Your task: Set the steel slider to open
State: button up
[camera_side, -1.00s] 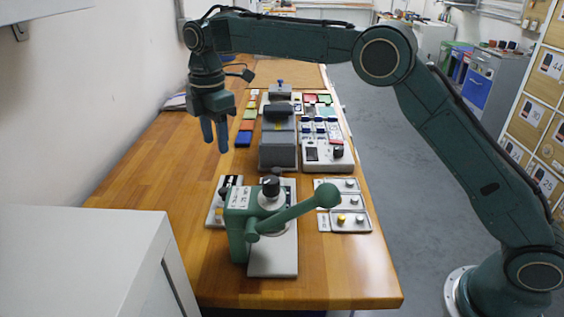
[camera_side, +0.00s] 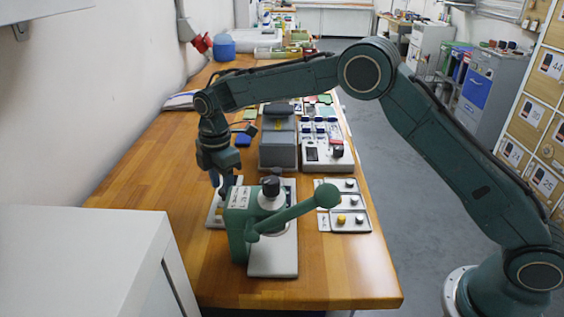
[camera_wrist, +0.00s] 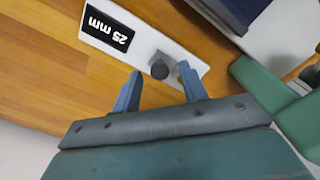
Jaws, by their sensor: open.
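A pale plate (camera_wrist: 195,62) with a black "25 mm" label (camera_wrist: 107,27) lies on the table. A small grey piece with a dark round knob (camera_wrist: 159,69) stands on it, and looks like the slider. In the side view the plate (camera_side: 213,222) is left of the green lever press, partly hidden by my gripper (camera_side: 221,188). In the wrist view my gripper (camera_wrist: 160,72) is open, with its blue fingers on either side of the knob. A gap shows on each side. I cannot tell how far the fingertips are above the plate, nor read the slider's setting.
The green lever press (camera_side: 240,222) stands close on the right, its handle (camera_side: 328,194) reaching right. Small trays with buttons (camera_side: 350,220) lie beyond it. A grey box (camera_side: 277,150) stands behind. The wooden table (camera_side: 150,170) is clear to the left.

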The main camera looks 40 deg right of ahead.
jog(key=shift+f, duration=0.35)
grip_shut()
jog(key=shift+w+d, duration=0.9)
grip_release()
notch_tip(320, 180, up, 14)
dwell(0.6)
